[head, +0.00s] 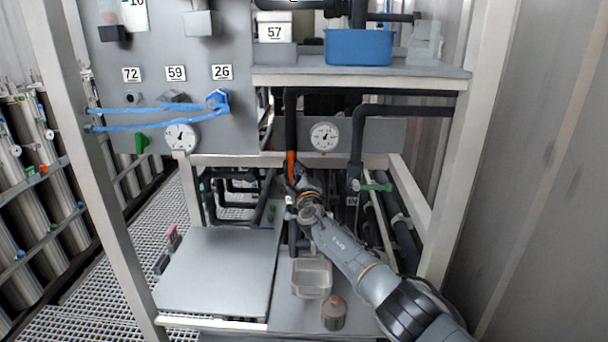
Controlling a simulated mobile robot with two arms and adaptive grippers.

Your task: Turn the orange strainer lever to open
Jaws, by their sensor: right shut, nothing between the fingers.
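The orange strainer lever (291,164) stands upright against a dark vertical pipe, left of a round gauge, under the upper shelf. My right arm reaches in from the lower right. Its gripper (290,184) is shut and empty, close to the lower end of the lever. I cannot tell whether the gripper touches the lever, as the wrist and fingers are small and crowd the pipes there. The strainer body below the lever is partly hidden by my gripper. My left gripper is not in view.
A gauge (324,136) and a green-handled valve (376,187) are to the right of the lever. A clear container (311,277) and a small greenish jar (333,312) stand below my forearm. A bare grey plate (215,272) lies at left. Frame posts stand at both sides.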

